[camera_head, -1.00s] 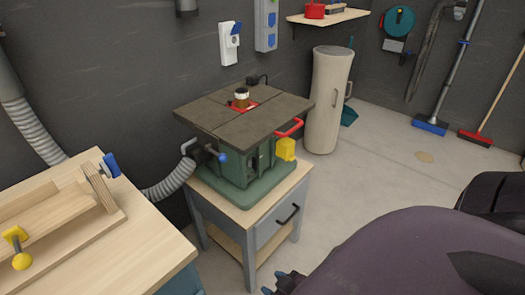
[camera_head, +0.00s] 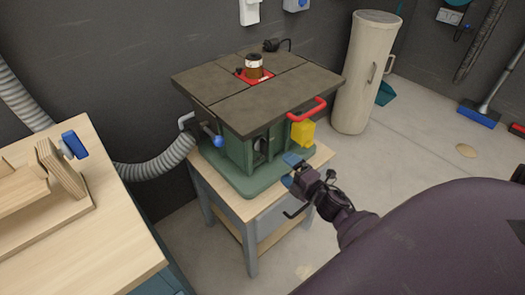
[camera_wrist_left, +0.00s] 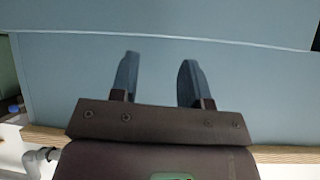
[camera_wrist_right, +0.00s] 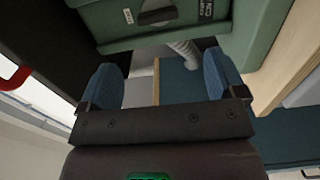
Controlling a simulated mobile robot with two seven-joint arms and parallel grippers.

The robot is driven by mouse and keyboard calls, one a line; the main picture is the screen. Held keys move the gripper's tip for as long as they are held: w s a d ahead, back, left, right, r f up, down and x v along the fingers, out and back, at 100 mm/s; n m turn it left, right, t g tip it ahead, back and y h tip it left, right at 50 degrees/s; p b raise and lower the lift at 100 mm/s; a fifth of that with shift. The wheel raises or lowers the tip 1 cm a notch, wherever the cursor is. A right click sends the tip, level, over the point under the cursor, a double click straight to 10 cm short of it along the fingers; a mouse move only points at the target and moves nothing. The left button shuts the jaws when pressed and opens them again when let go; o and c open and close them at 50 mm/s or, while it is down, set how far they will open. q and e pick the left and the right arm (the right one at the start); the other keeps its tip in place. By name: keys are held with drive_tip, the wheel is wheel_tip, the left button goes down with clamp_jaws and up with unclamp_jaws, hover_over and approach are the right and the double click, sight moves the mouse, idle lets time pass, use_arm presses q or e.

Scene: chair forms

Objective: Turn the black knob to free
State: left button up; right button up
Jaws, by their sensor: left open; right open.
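The green router table (camera_head: 240,155) stands on a small cabinet. A dark knob (camera_head: 262,147) shows on its green body under the dark tabletop. In the right wrist view a black knob (camera_wrist_right: 157,16) sits on the green panel between two small labels, too small to read. My right gripper (camera_head: 290,170) is open and empty, in front of the machine and right of the knob, apart from it. It shows in its wrist view (camera_wrist_right: 160,68) with the knob beyond the fingers. My left gripper (camera_wrist_left: 160,65) is open and empty before a blue-grey surface; it is outside the head view.
A red handle (camera_head: 308,110) and a yellow block (camera_head: 303,132) stick out at the machine's right. A blue-tipped lever (camera_head: 217,141) and a grey hose (camera_head: 155,168) are at its left. A wooden workbench (camera_head: 110,240) stands left.

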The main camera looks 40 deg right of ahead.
sight(266, 149)
drive_tip(key=w, duration=1)
drive_tip(key=shift+w+a+b, duration=0.1)
drive_tip(key=shift+a+b, duration=0.05)
drive_tip(key=shift+b, duration=0.2)
drive_tip(key=shift+w+r, duration=0.1)
drive_tip(key=shift+w, duration=0.3)
drive_tip(key=shift+c, duration=0.7)
drive_tip(key=c, duration=0.8)
